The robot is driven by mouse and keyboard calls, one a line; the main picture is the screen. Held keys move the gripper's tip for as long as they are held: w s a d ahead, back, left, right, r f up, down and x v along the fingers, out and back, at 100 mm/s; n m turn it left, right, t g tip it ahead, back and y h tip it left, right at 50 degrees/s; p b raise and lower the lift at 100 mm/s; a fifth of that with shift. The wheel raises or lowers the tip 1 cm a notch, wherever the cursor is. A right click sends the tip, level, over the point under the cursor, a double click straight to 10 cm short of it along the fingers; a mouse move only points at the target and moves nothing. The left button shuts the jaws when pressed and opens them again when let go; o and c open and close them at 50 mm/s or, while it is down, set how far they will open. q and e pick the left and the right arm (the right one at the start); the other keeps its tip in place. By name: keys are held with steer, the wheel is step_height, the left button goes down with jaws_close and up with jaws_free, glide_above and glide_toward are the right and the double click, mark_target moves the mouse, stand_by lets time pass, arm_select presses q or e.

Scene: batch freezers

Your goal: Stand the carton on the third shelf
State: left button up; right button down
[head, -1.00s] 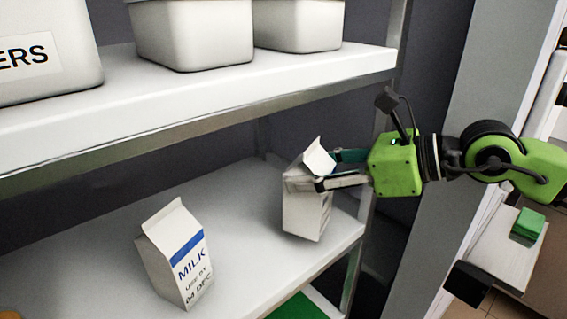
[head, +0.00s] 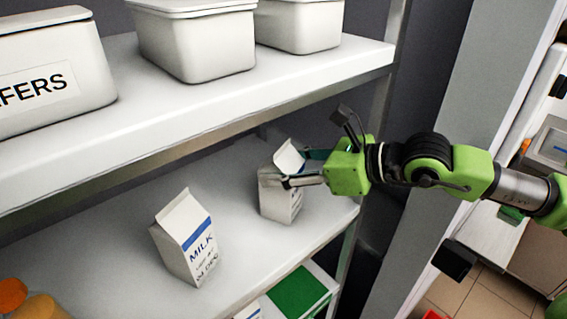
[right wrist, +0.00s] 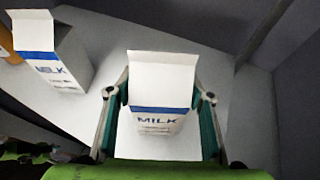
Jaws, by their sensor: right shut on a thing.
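A white milk carton (head: 279,196) with a gable top is upright at the right end of the lower visible shelf (head: 120,262). My right gripper (head: 290,168) is shut on it, reaching in from the right. In the right wrist view the carton (right wrist: 162,95) sits between the two fingers (right wrist: 160,105), its blue band and MILK print facing the camera. Whether its base touches the shelf is hard to tell. A second milk carton (head: 186,240) stands to the left on the same shelf, also in the right wrist view (right wrist: 55,55). My left gripper is not in view.
The upper shelf (head: 150,130) above holds white tubs (head: 205,45) and a labelled bin (head: 50,65). Orange items (head: 12,295) are at the lower left. A green-topped box (head: 298,290) is below. A metal post (head: 345,255) stands at the shelf's right end.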

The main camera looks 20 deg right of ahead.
steer(key=shift+r, duration=0.1)
steer(key=shift+f+b, duration=0.2)
steer(key=shift+b, duration=0.1)
steer(key=c, duration=1)
jaws_free()
